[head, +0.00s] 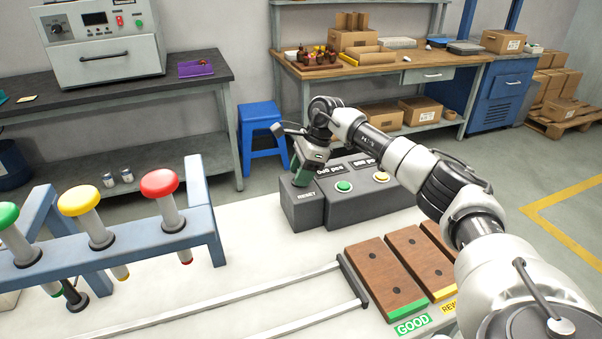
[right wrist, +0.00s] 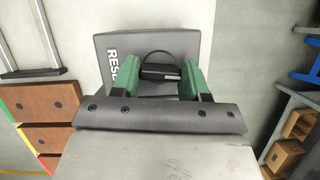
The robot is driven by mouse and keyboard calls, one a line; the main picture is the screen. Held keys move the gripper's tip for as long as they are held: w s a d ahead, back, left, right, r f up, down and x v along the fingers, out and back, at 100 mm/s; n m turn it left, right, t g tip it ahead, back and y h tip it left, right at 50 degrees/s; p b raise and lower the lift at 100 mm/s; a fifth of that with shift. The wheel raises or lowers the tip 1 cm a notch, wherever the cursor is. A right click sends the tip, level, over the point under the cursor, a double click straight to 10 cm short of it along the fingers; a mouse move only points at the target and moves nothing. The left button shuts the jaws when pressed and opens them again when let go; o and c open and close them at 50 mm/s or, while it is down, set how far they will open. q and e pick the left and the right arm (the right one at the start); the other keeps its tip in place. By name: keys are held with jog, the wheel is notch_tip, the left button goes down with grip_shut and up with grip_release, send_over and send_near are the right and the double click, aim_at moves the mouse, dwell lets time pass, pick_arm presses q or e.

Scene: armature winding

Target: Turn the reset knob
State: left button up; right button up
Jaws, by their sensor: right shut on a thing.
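The dark grey reset box (head: 304,214), marked RESET, stands at the left end of a grey button panel (head: 372,205) on the white table. My right gripper (head: 301,180) is over the top of this box and points down at it. In the right wrist view its green fingers (right wrist: 156,78) are shut on the black reset knob (right wrist: 158,73), one finger on each side. The round base of the knob shows behind it on the box face. In the head view the fingers and wrist hide the knob. My left gripper is not in view.
A blue rack (head: 130,249) with coloured-topped plungers stands at the left. Brown wooden trays (head: 385,280) and metal rails (head: 235,305) lie in front. White table between rack and panel is clear.

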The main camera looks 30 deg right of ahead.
jog(key=shift+r+n, duration=0.1)
jog(key=shift+n, duration=0.5)
jog(key=shift+g, duration=0.3)
jog(key=o, duration=0.9)
jog(key=v, duration=1)
jog(key=shift+d+r+b, duration=0.15)
jog(key=shift+r+b, duration=0.15)
jog(key=shift+r, duration=0.05)
